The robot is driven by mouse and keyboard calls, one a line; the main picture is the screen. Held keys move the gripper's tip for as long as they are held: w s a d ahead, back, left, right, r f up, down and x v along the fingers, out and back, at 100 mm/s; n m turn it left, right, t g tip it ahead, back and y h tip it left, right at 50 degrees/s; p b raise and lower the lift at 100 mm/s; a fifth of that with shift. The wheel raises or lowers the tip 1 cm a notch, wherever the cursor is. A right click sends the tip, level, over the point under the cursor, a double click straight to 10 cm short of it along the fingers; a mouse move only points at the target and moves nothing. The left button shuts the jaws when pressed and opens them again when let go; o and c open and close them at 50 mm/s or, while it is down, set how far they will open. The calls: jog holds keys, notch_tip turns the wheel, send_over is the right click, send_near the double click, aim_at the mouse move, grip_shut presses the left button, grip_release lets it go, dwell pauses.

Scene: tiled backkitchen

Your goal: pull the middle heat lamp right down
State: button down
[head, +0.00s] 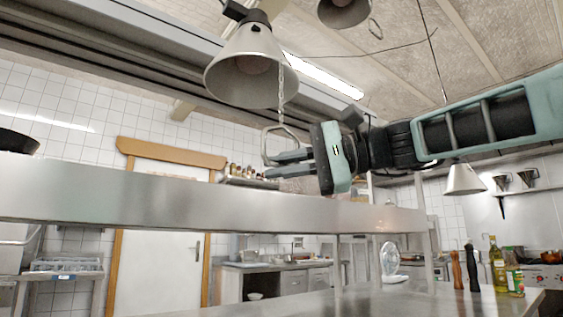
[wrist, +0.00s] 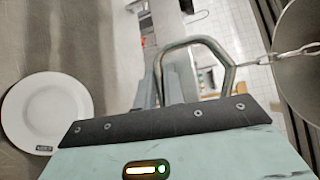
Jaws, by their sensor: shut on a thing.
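A cone-shaped, pale heat lamp (head: 245,62) hangs at the upper centre-left of the head view. A chain (head: 281,85) runs from it down to a metal loop handle (head: 268,136). The loop (wrist: 226,62) and part of the lamp's rim (wrist: 300,60) also show in the wrist view. My gripper (head: 268,164) is below the lamp, coming from the right, shut on the loop's lower part. Its fingers (wrist: 172,88) partly hide the loop. A second lamp (head: 344,10) is cut by the top edge, with its own ring. A third lamp (head: 465,180) hangs lower at the right.
A long steel shelf (head: 180,200) runs under my gripper. A white plate (wrist: 46,112) lies at the left of the wrist view. A dark pan (head: 15,142) stands on the shelf's left end. Bottles and pepper mills (head: 472,268) stand on the lower counter at right.

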notch_tip(320, 180, down, 10)
jog(key=b, duration=0.7)
jog(key=shift+f, duration=0.15)
jog(key=c, duration=1.5)
grip_release()
jog(key=shift+r, duration=0.2)
jog(key=p+v, duration=0.1)
jog(key=v, duration=1.6)
jog(key=shift+s+d+p, duration=0.1)
jog(key=shift+d+p, duration=0.15)
jog(key=shift+p, duration=0.15)
